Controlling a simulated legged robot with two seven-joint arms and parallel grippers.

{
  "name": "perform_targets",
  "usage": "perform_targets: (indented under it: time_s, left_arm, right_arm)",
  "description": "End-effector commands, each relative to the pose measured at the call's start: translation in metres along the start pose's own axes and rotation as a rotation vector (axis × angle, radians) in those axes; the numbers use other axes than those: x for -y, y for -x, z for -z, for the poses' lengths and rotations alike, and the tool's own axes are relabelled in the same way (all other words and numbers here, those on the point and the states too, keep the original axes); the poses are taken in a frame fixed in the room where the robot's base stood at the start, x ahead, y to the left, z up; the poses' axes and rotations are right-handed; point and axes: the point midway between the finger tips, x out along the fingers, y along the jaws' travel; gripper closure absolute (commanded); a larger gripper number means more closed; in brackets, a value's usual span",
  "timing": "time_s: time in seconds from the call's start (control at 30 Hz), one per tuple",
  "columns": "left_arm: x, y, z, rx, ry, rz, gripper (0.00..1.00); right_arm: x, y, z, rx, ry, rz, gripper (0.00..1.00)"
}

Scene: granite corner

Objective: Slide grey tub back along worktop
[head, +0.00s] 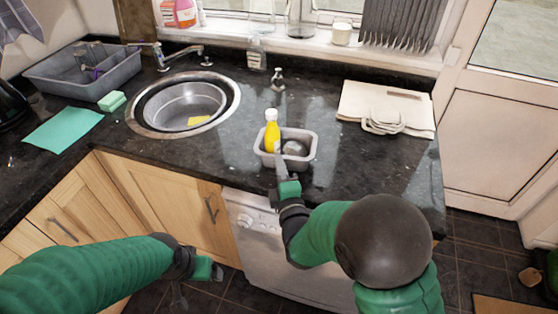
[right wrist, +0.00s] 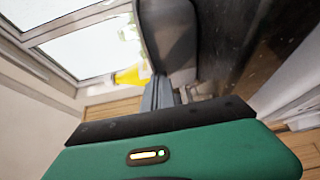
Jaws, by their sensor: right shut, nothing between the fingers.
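The grey tub (head: 309,149) stands on the dark worktop near its front edge. It holds a yellow bottle (head: 271,134) and a round silvery thing. My right gripper (head: 278,153) is shut and empty, with its fingers at the tub's front wall. In the right wrist view the shut fingers (right wrist: 163,92) point at the tub (right wrist: 170,32), and the yellow bottle (right wrist: 130,75) shows beside them. I cannot tell whether they touch the tub. My left gripper (head: 212,271) is low in front of the cupboards, away from the tub; its jaws are unclear.
Behind the tub are a small dispenser bottle (head: 277,80) and the windowsill (head: 330,53), with clear worktop between. The round sink (head: 232,108) is to the left. A folded cloth (head: 362,103) with a light item on it lies to the right.

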Motion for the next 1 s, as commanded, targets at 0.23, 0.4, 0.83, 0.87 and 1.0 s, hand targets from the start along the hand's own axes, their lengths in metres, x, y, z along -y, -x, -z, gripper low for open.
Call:
perform_targets:
  time_s: [0.23, 0.4, 0.83, 0.87, 1.0]
  left_arm:
    - [0.0, 0.0, 0.0, 0.0, 0.001, 0.0, 0.16]
    - [0.001, -0.002, -0.001, 0.0, 0.001, 0.0, 0.16]
    - [0.0, -0.024, -0.006, 0.0, 0.0, 0.0, 0.16]
    - [0.0, -0.025, -0.006, 0.0, 0.0, 0.0, 0.16]
    - [0.0, -0.027, -0.007, 0.0, 0.001, 0.0, 0.16]
  right_arm:
    - [0.001, -0.001, 0.006, -0.004, 0.004, 0.002, 1.0]
    - [0.002, -0.006, -0.004, 0.0, -0.001, 0.002, 1.0]
    - [0.004, -0.085, -0.082, 0.0, 0.001, -0.001, 1.0]
    - [0.004, -0.089, -0.086, 0.0, 0.001, 0.0, 1.0]
    - [0.002, -0.1, -0.096, -0.003, 0.002, 0.001, 1.0]
